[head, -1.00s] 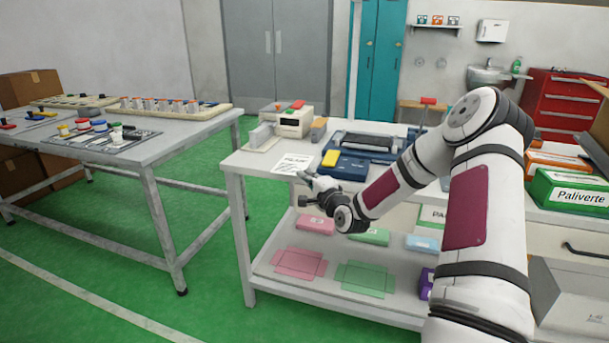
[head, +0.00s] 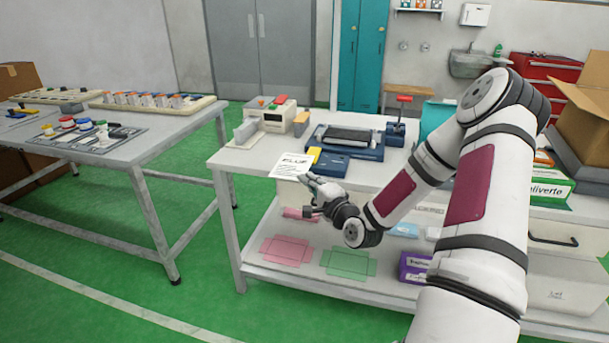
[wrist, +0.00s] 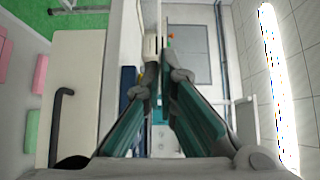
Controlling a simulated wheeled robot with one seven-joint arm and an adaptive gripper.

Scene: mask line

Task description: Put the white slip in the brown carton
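The white slip (head: 290,165) carries dark print and juts from the tips of my gripper (head: 311,184), above the front left part of the workbench in the head view. My gripper appears shut on the slip's near edge. In the wrist view the two fingertips (wrist: 164,80) are close together, and the slip is hard to make out there. A brown carton (head: 586,122) with raised, open flaps stands at the far right of the head view, well apart from my gripper. Its inside is hidden.
The workbench (head: 222,162) bears a cream printer (head: 272,117), a blue machine (head: 350,142) and a green-and-white Paliverte box (head: 545,186). A purple box (head: 413,268) is on its lower shelf. Another table (head: 140,150) stands left, with green floor between.

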